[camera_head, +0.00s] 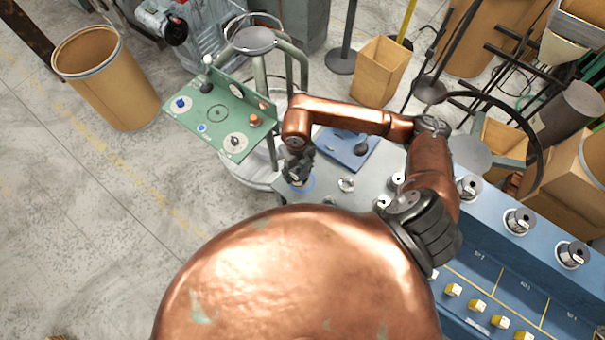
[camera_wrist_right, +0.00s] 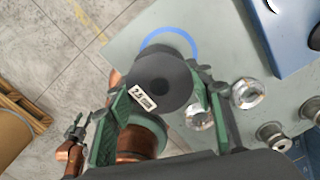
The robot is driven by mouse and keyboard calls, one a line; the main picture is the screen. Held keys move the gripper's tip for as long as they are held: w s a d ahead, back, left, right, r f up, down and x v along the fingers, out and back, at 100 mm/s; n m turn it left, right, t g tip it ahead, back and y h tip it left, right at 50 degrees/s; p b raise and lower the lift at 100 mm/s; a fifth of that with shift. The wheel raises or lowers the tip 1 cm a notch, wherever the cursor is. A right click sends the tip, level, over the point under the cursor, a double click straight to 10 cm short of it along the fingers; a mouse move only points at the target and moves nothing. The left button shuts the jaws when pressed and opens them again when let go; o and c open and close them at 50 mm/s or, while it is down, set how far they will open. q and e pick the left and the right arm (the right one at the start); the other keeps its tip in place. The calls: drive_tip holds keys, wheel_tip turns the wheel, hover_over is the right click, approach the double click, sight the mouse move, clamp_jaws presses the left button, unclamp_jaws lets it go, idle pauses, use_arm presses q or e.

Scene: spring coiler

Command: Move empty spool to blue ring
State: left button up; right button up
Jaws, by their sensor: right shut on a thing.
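My right gripper (camera_wrist_right: 165,103) has its two green fingers on either side of a dark grey spool (camera_wrist_right: 157,70) and is shut on it. The spool shows a round face with a centre hole and a white label. The blue ring (camera_wrist_right: 181,33) is marked on the grey-green table top, partly hidden behind the spool. In the head view, my right gripper (camera_head: 298,168) is over the blue ring (camera_head: 311,186), hiding part of it. I cannot tell whether the spool touches the table. What appears to be my left gripper (camera_wrist_right: 76,128) is small at the left of the wrist view.
Shiny metal parts (camera_wrist_right: 249,93) stand right of the ring. A blue tray (camera_head: 350,146) with dark tools lies behind it. A green board (camera_head: 200,120) with small parts is at the left. Several spools (camera_head: 519,220) stand along the blue machine at the right.

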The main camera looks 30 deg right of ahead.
sight(302, 176)
drive_tip(key=shift+d+f, duration=0.65)
drive_tip(key=shift+f, duration=0.1)
wheel_tip(302, 176, down, 3)
drive_tip(key=shift+d+f+p, duration=0.1)
drive_tip(key=shift+p, duration=0.45)
drive_tip(key=shift+f, duration=0.1)
drive_tip(key=shift+f, duration=0.1)
drive_tip(key=o, duration=1.2)
